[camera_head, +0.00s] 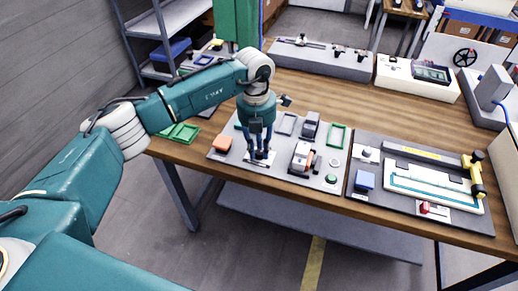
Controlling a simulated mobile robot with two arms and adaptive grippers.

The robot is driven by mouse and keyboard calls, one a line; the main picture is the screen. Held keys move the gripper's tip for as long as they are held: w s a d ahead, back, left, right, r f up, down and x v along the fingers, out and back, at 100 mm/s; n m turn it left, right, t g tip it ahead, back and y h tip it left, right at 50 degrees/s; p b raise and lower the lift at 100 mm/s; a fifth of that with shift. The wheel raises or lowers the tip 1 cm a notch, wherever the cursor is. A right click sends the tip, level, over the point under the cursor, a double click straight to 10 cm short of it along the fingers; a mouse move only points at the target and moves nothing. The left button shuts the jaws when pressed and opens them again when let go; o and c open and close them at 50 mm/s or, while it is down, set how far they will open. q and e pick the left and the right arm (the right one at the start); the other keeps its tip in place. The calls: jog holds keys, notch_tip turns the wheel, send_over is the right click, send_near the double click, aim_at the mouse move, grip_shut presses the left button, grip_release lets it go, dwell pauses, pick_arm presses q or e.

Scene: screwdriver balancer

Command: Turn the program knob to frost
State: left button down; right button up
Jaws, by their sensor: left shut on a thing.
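My left gripper (260,154) points straight down over the left part of a grey panel (226,158) on the wooden table. It is shut on a small dark knob (259,156) that stands on a white plate (250,161). The fingers cover much of the knob, and its pointer cannot be read. Any frost mark is too small to read. My right gripper is not in view.
On the panel, an orange block (222,143) stands left of the gripper, and a black and white device (302,157) stands to its right. A second dark board (400,216) with a blue block (365,180) lies further right. A green tray (180,133) is at the left table edge.

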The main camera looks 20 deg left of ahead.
aim_at(258, 151)
pick_arm(q)
jog(key=shift+w+r, duration=0.2)
jog(key=c, duration=1.5)
grip_release()
jog(key=shift+f, duration=0.1)
jog(key=r, duration=1.2)
jog(key=shift+a, duration=0.25)
jog(key=shift+f, duration=0.1)
